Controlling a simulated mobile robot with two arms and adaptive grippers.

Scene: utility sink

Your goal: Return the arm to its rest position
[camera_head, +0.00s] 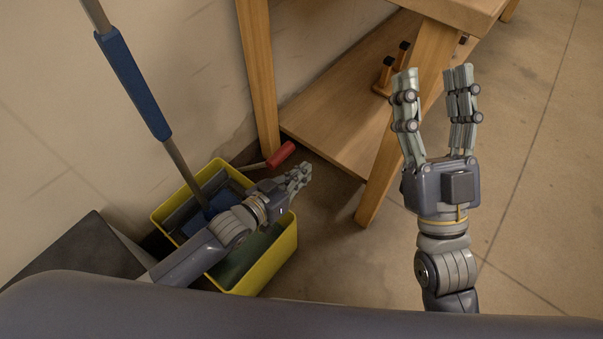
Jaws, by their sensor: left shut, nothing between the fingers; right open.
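My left gripper (302,170) is shut and empty. In the head view its arm comes in from the lower left and passes over a yellow bucket (262,271), with the gripper above the bucket's right side. My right gripper (433,75) is open and empty, its fingers pointing up in the picture. It appears in front of a wooden table leg and the floor, apart from other things as far as I can tell.
A mop with a blue grip (133,82) stands in the bucket and leans up to the left. A red-handled tool (281,154) shows behind my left gripper. A wooden table (463,12) with a low shelf (335,118) stands at the back. The floor (545,190) at the right is clear.

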